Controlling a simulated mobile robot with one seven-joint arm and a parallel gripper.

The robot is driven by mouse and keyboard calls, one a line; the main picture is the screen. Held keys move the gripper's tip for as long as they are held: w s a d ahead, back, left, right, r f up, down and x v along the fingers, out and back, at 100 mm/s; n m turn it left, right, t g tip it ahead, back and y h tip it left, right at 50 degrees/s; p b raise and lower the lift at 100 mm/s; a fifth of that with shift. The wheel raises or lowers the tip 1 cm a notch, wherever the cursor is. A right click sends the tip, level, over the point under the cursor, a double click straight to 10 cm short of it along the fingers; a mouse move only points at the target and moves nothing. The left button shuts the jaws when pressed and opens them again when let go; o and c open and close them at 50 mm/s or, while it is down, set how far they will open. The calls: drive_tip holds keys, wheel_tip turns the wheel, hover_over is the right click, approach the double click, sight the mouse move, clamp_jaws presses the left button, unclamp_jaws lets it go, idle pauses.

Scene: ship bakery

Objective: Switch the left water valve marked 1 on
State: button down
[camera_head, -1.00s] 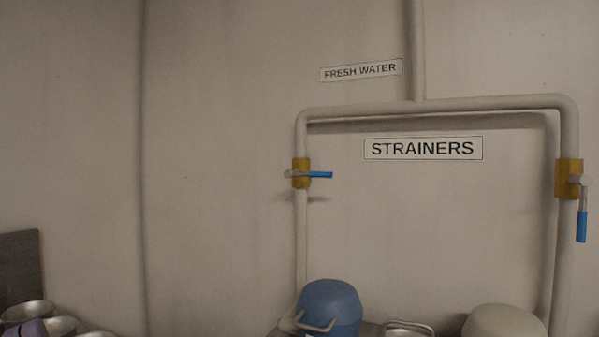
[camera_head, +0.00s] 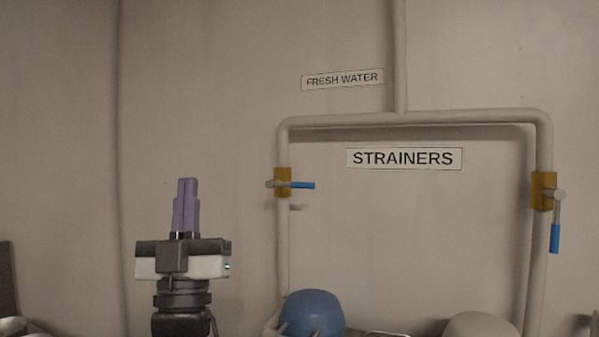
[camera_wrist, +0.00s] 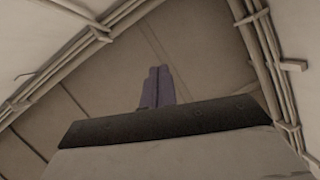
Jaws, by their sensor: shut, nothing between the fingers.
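The left water valve is a brass body (camera_head: 282,182) on the left vertical pipe, with a blue-ended handle (camera_head: 302,185) that points sideways to the right, across the pipe. No mark "1" is readable on it. A second brass valve (camera_head: 541,191) sits on the right pipe, its blue handle (camera_head: 555,238) hanging down along the pipe. My gripper (camera_head: 187,181) points up, left of the left valve and apart from it, its purple fingers together and empty. The fingers also show in the wrist view (camera_wrist: 157,70), against the ceiling; no valve shows there.
Labels "FRESH WATER" (camera_head: 343,79) and "STRAINERS" (camera_head: 404,158) are on the wall. A blue round-topped object (camera_head: 314,312) stands below the left pipe, and a pale rounded one (camera_head: 480,326) to the right. The wall between gripper and left pipe is clear.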

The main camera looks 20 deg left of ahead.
drive_tip(key=w+d+m+g+h+p, duration=0.1)
drive_tip(key=w+m+h, duration=0.3)
drive_tip(key=w+h, duration=0.4)
drive_tip(key=w+d+f+m+g+h+p, duration=0.1)
drive_tip(key=w+m+h, duration=0.3)
drive_tip(key=w+h, duration=0.4)
drive_tip(key=w+d+g, duration=0.1)
drive_tip(key=w, duration=0.6)
drive_tip(key=shift+w+d+f+g, duration=0.25)
drive_tip(key=shift+d+g, duration=0.1)
drive_tip(key=shift+g, duration=0.05)
drive_tip(key=shift+p, duration=0.3)
wheel_tip(320, 180, up, 6)
drive_tip(key=f+p, duration=0.1)
drive_tip(key=p, duration=0.4)
hover_over(294, 184)
drive_tip(key=s+d, duration=0.2)
drive_tip(key=s, duration=0.1)
drive_tip(key=shift+w+f+p, duration=0.2)
drive_tip(key=shift+w+f, duration=0.05)
drive_tip(key=shift+f, duration=0.7)
drive_tip(key=shift+w+f+p, duration=0.2)
drive_tip(key=shift+w+f, duration=0.05)
drive_tip(key=shift+f, duration=0.7)
drive_tip(key=shift+d+f+m+h+b, duration=0.2)
drive_tip(key=shift+d+m+h+b, duration=0.1)
drive_tip(key=shift+m, duration=0.3)
